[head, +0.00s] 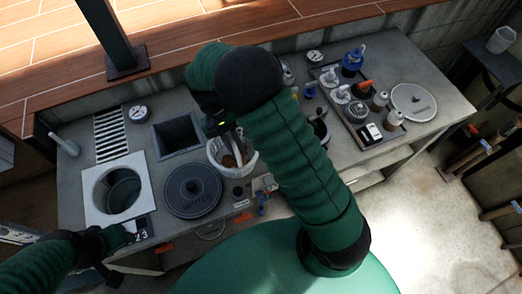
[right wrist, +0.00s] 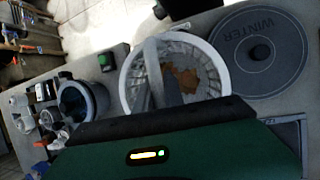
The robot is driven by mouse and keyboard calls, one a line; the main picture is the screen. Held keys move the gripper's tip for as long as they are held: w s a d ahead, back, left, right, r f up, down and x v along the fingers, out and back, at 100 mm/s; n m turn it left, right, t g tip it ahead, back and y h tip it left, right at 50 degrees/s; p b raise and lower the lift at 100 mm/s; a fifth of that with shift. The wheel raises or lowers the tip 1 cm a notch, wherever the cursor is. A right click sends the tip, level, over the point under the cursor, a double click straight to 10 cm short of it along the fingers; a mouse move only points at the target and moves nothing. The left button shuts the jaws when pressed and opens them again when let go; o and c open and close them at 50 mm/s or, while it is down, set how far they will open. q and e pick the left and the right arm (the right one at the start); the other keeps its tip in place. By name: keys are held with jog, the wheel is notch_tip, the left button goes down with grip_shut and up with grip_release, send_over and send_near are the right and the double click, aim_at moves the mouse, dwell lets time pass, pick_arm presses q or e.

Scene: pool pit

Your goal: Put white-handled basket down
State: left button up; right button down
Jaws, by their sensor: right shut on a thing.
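The white basket (head: 222,158) has a mesh wall and brown debris inside. It appears over the counter, right of the dark round lid. In the right wrist view the basket (right wrist: 128,88) shows its round white rim, with a pale handle crossing it. My right gripper (head: 226,130) is shut on the handle at the top of the basket. I cannot tell whether the basket's bottom touches the counter. My left gripper (head: 128,233) is by the counter's front left edge, beside a small dark block with numerals; its fingers are too small to read.
The grey counter (head: 75,195) has a white square frame (head: 93,211) around a round opening, a dark lid (head: 193,190) and a square opening (head: 178,135). A tray (head: 345,110) of bottles and a pale round lid (head: 414,102) are at the right.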

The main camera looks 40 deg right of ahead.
jog(key=m, duration=0.1)
jog(key=m+y, duration=0.1)
jog(key=m, duration=0.1)
jog(key=d+m, duration=0.1)
jog(key=shift+s+d+f+y, duration=0.1)
jog(key=shift+s+f+y, duration=0.2)
jog(key=shift+y, duration=0.1)
jog(key=d+r+m+t+y+p, duration=0.1)
jog(key=d+r+m+t, duration=0.1)
jog(key=m, duration=0.5)
jog(key=w+d+r+m+t+y+p, duration=0.1)
jog(key=d+r+m+t, duration=0.1)
jog(key=m, duration=0.5)
jog(key=w+d+r+m+t+y+p, duration=0.1)
jog(key=d+r+m+t, duration=0.1)
jog(key=m, duration=0.6)
jog(key=shift+w+t+y+p, duration=0.15)
jog(key=shift+t+y+p, duration=0.2)
jog(key=shift+t, duration=0.45)
jog(key=shift+d+f+m, duration=0.1)
jog(key=shift+d+m, duration=0.05)
jog(key=shift+m, duration=0.25)
pick_arm(q)
jog(key=r, duration=0.1)
jog(key=d+r, duration=0.1)
jog(key=shift+r+b, duration=0.35)
jog(key=shift+b, duration=0.05)
pick_arm(e)
notch_tip(320, 180, down, 10)
